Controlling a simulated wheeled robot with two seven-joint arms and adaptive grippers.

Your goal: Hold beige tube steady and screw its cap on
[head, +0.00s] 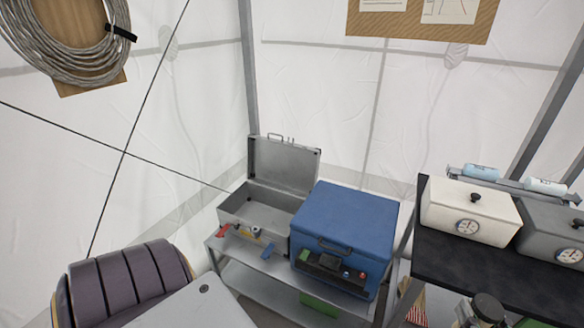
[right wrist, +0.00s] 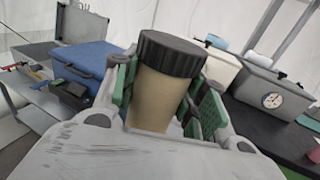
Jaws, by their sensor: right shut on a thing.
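The beige tube (right wrist: 157,98) stands upright in the right wrist view between the green-padded fingers of my right gripper (right wrist: 165,100), which is shut on it. The black ribbed cap (right wrist: 172,53) sits on the tube's top end; how tightly it is threaded cannot be told. In the head view the dark cap (head: 488,307) shows at the bottom right, with part of my right gripper (head: 466,313) beside it. The lower end of the tube is hidden. My left gripper is in neither view.
A blue case (head: 345,225) and an open grey metal box (head: 265,205) stand on a grey bench. A black table (head: 437,262) at the right holds a white box with a dial (head: 468,212) and a grey one (head: 550,235). A purple padded seat (head: 120,285) is at the lower left.

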